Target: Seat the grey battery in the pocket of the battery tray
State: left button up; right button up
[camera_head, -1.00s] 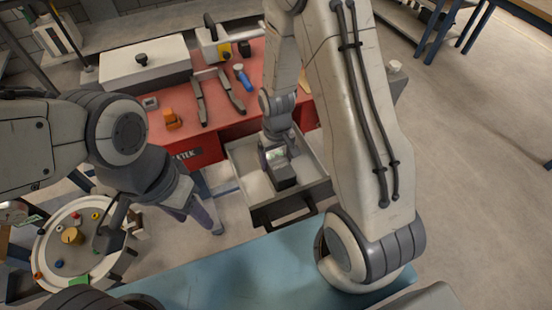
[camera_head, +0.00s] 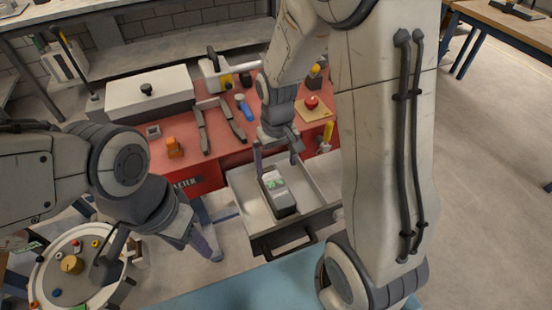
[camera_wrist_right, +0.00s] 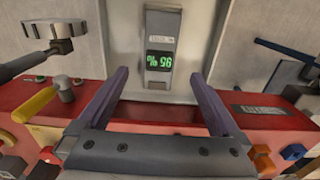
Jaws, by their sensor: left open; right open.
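The grey battery (camera_head: 282,201), with a green display on its upper face, is inside the open drawer (camera_head: 243,207) of the red bench. In the right wrist view the battery (camera_wrist_right: 160,42) stands ahead of the fingertips, its display reading 95 % upside down. I cannot make out a separate tray or pocket edge around it, nor how deep it sits. My right gripper (camera_head: 277,162) is open above the battery's far end, its fingers spread and empty; it also shows in the right wrist view (camera_wrist_right: 158,85). My left gripper (camera_head: 207,243) hangs left of the drawer, away from the battery.
The red bench top (camera_head: 180,165) holds an orange block (camera_head: 174,147), dark tools, a blue-handled tool (camera_head: 245,107) and a red round thing (camera_head: 311,102) on a board. A round table (camera_head: 45,290) with small coloured parts stands at lower left. Floor at right is clear.

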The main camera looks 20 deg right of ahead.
jog(key=s+a+r+n, duration=0.2)
jog(key=s+a+r, duration=0.1)
jog(key=s, duration=0.3)
jog(key=s+a+r+n, duration=0.2)
jog(key=s+a+r, duration=0.1)
jog(key=s+a, duration=0.2)
jog(key=s+a+r+n+y, duration=0.1)
jog(key=s+a+r+n, duration=0.2)
jog(key=s, duration=0.4)
jog(key=shift+a+r, duration=0.5)
jog(key=shift+a, duration=0.35)
jog(key=shift+s, duration=0.1)
notch_tip(320, 180, up, 3)
jog(key=p, duration=0.3)
